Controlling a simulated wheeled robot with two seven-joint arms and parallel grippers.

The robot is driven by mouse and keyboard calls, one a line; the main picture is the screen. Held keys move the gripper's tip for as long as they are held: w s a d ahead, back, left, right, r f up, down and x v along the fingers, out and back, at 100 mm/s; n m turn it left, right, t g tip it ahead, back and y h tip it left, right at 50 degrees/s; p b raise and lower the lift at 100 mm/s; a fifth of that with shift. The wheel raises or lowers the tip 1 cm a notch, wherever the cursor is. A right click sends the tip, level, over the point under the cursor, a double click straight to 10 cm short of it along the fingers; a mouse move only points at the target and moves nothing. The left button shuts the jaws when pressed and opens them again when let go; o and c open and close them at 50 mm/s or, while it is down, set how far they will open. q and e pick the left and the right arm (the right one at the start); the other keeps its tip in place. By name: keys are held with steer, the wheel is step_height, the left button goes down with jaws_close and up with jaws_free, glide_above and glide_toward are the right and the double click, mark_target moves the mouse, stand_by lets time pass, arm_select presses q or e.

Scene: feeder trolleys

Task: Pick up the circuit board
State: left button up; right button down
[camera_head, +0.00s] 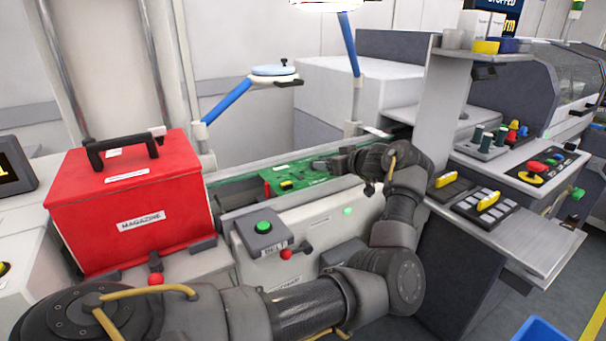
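The green circuit board (290,181) lies between the rails of the conveyor (232,196) in the middle of the view. It carries small dark parts and a yellow part. My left gripper (322,163) reaches in from the right, its fingers pointing left at the board's right end. It looks very close to the board, but I cannot tell whether it touches it. The fingers are small and dark here, so their opening cannot be made out. My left wrist and forearm hide what lies right of the board. My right gripper is out of view.
A red magazine box (135,205) with a black handle stands left of the conveyor. A small button box (262,232) with a green button sits in front. Control panels (490,205) and a grey machine fill the right. A blue bin (540,331) is at the bottom right.

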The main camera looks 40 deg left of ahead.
mark_target(322, 172)
arm_select(q)
steer(key=shift+x, duration=2.65)
steer(key=shift+s, duration=0.2)
steer(key=shift+c, duration=0.4)
steer(key=c, duration=1.2)
